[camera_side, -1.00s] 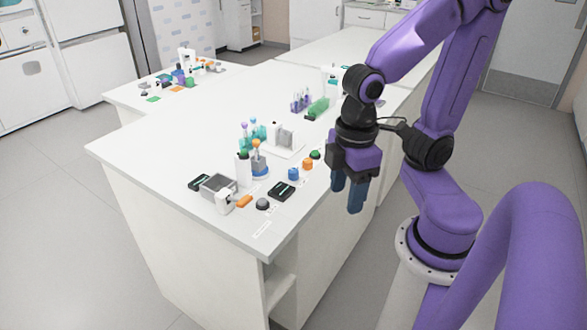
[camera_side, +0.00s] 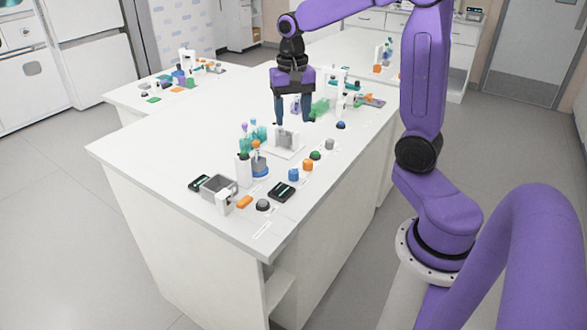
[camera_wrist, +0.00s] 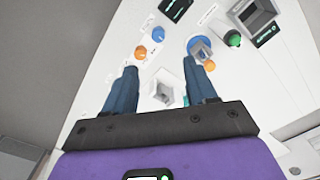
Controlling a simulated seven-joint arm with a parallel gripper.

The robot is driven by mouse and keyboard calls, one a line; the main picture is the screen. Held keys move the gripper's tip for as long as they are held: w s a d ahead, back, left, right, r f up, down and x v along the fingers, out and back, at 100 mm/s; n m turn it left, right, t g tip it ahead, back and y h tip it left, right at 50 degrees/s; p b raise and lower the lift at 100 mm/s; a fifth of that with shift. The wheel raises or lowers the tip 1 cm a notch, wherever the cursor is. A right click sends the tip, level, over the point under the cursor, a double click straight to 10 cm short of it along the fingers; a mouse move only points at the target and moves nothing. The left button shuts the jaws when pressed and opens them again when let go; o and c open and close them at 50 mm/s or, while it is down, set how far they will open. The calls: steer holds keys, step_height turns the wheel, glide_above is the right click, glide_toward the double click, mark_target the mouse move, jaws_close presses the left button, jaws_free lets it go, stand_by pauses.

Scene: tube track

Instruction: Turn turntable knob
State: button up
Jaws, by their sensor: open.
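The blue ring also shows in the wrist view (camera_wrist: 194,40). A row of knobs runs along the right bench edge, including a blue knob (camera_side: 293,175) and an orange knob (camera_side: 308,164). Their labels are too small to read, so I cannot tell which is the turntable knob. My gripper (camera_side: 294,120) is open and empty, pointing down above the bench, behind the turntable. In the wrist view its fingers (camera_wrist: 163,70) are apart, with a grey-white holder (camera_wrist: 164,88) between them.
The holder (camera_side: 285,138) stands near the fingers. A green knob (camera_side: 315,155) and grey knob (camera_side: 329,144) stand farther back.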

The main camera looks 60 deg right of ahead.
mark_target(293, 171)
steer(key=shift+m, duration=0.3)
steer(key=f, duration=1.1)
steer(key=d+f, duration=0.1)
steer(key=f, duration=0.5)
steer(key=shift+w+f, duration=0.15)
steer(key=shift+w, duration=0.05)
jaws_close()
